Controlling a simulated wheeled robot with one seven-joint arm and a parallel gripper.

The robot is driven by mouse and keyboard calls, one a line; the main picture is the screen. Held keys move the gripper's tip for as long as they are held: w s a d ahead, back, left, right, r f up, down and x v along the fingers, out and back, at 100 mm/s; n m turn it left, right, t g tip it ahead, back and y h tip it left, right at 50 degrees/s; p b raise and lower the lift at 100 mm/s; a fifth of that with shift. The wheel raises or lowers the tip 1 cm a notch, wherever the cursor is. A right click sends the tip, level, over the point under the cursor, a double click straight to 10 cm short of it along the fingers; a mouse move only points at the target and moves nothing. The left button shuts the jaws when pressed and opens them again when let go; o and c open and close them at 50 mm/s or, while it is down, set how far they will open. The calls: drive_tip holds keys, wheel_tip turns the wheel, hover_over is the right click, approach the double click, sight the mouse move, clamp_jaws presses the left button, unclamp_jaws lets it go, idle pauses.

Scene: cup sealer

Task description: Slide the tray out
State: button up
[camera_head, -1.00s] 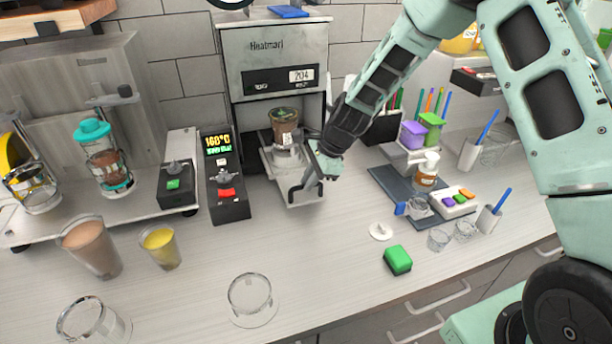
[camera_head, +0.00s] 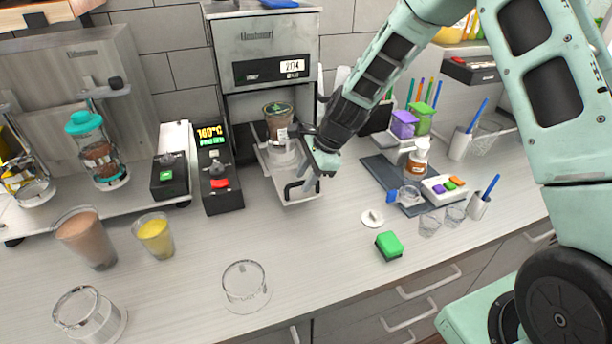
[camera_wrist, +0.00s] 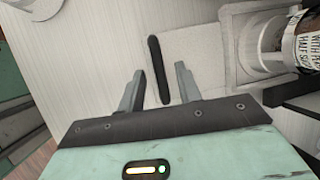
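The tray (camera_head: 279,182) is a pale slide in the base of the sealing machine (camera_head: 268,60), sticking out toward the front. A cup with brown contents (camera_head: 279,118) sits on it, under the machine head. The tray has a dark handle (camera_head: 290,191) at its front; in the wrist view the handle (camera_wrist: 158,68) is an upright black bar. My gripper (camera_head: 309,182) is beside the handle at the tray's front right. In the wrist view my gripper (camera_wrist: 159,82) is open, with the bar lying between its fingertips and gaps on both sides. Contact is not visible.
A black control box (camera_head: 217,180) stands left of the tray. A grey scale plate (camera_head: 385,170) with small items lies to the right. A white lid (camera_head: 372,218), a green block (camera_head: 389,245) and an empty glass (camera_head: 245,284) stand in front. Counter directly before the tray is clear.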

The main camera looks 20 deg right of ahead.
drive_tip(key=b+v, duration=0.3)
drive_tip(key=v, duration=1.4)
drive_tip(key=shift+r+b, duration=0.25)
drive_tip(key=shift+b, duration=0.15)
drive_tip(key=s+a+f+n+g+b, duration=0.1)
drive_tip(key=s+a+f+n+b, duration=0.1)
drive_tip(key=s+a+n, duration=0.5)
drive_tip(key=s+a+f+n+h+b, duration=0.1)
drive_tip(key=s+a+f+n+h, duration=0.1)
drive_tip(key=s+n, duration=0.7)
drive_tip(key=s+a+f+n+g+h+b, duration=0.1)
drive_tip(key=s+a+f+n, duration=0.3)
drive_tip(key=s+n, duration=0.5)
drive_tip(key=s+f+h, duration=0.1)
drive_tip(key=s, duration=0.4)
drive_tip(key=shift+s+a+f, duration=0.15)
drive_tip(key=shift+s+a, duration=0.05)
drive_tip(key=shift+s, duration=0.05)
